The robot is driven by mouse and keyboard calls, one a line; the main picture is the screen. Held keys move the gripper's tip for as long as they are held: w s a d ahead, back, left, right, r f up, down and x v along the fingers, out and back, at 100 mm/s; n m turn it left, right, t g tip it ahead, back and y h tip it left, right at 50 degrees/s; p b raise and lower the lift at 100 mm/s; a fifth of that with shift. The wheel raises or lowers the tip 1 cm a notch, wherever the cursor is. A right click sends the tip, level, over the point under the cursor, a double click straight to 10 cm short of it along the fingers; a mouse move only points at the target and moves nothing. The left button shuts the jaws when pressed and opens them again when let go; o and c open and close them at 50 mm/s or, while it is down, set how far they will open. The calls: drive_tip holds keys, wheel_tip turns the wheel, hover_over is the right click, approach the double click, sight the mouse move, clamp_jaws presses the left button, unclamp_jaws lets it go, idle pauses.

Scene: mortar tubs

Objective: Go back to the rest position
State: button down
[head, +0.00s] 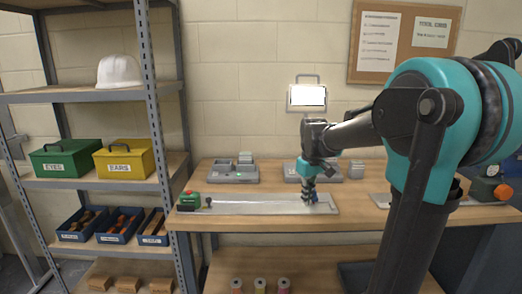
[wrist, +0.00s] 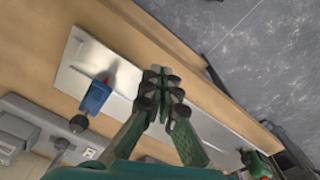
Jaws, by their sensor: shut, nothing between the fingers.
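My gripper (head: 309,197) is low over the long metal plate (head: 250,207) on the wooden bench, towards the plate's right end. In the wrist view, my gripper (wrist: 162,85) has its fingers together with nothing between them. A blue piece with a dark round end (wrist: 97,96) is on the plate beside the fingers, apart from them. In the head view I cannot clearly tell it from the gripper. My arm reaches in from the right.
A green and red device (head: 190,200) sits at the plate's left end. Grey units (head: 232,174) stand behind the plate. A metal shelf (head: 161,150) with a green box (head: 66,158), yellow box (head: 124,159) and blue bins is on the left. Another device (head: 492,187) is far right.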

drive_tip(key=s+d+f+m+t, duration=0.3)
drive_tip(key=s+f+m, duration=0.2)
drive_tip(key=s+f, duration=1.1)
drive_tip(key=s, duration=0.3)
drive_tip(key=shift+t, duration=0.3)
